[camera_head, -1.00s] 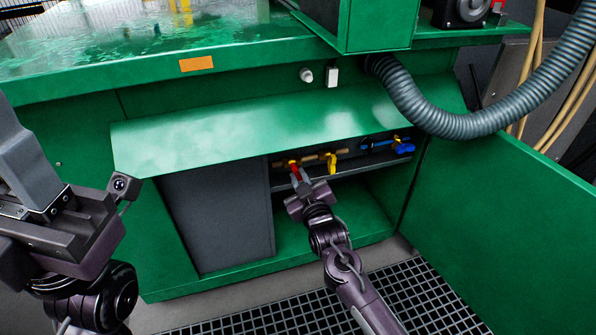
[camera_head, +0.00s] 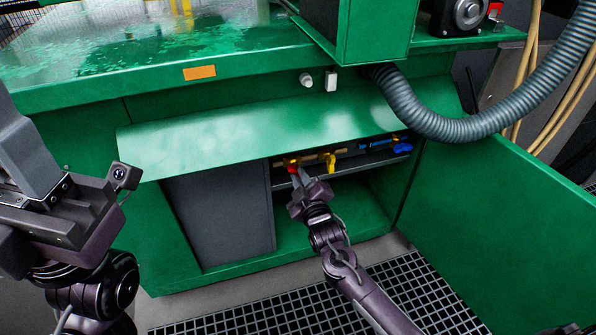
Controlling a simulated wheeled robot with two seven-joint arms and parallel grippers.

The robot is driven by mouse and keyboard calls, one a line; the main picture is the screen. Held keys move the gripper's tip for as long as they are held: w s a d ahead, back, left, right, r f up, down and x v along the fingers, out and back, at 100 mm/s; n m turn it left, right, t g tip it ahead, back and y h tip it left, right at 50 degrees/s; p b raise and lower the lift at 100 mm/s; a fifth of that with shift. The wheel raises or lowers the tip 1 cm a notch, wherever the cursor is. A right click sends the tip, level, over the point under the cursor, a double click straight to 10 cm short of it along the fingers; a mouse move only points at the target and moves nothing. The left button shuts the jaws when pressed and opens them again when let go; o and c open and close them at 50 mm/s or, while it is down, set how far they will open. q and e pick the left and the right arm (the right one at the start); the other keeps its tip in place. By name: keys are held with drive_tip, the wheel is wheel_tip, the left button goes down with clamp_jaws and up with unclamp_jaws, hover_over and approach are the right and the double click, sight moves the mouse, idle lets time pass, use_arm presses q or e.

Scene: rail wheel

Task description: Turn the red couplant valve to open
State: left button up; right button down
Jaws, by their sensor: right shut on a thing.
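The red couplant valve (camera_head: 292,169) is at the left of a row of valves inside the open green cabinet. Only a small red part of its handle shows above my fingers. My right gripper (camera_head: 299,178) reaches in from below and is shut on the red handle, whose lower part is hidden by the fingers. My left gripper (camera_head: 30,150) is at the left edge, well away from the valves; its fingertips are not clear enough to tell if they are open.
A yellow valve (camera_head: 331,162) and a blue valve (camera_head: 402,148) sit to the right on the same row. A sloping green flap (camera_head: 250,130) overhangs them. An open green door (camera_head: 500,230) stands at right. A grey hose (camera_head: 440,125) hangs above it.

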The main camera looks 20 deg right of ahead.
idle(0.3)
drive_tip(key=shift+n+p, duration=1.4)
drive_tip(key=shift+n, duration=0.9)
drive_tip(key=n+p, duration=0.2)
drive_tip(key=n, duration=0.2)
drive_tip(key=c, duration=1.3)
unclamp_jaws()
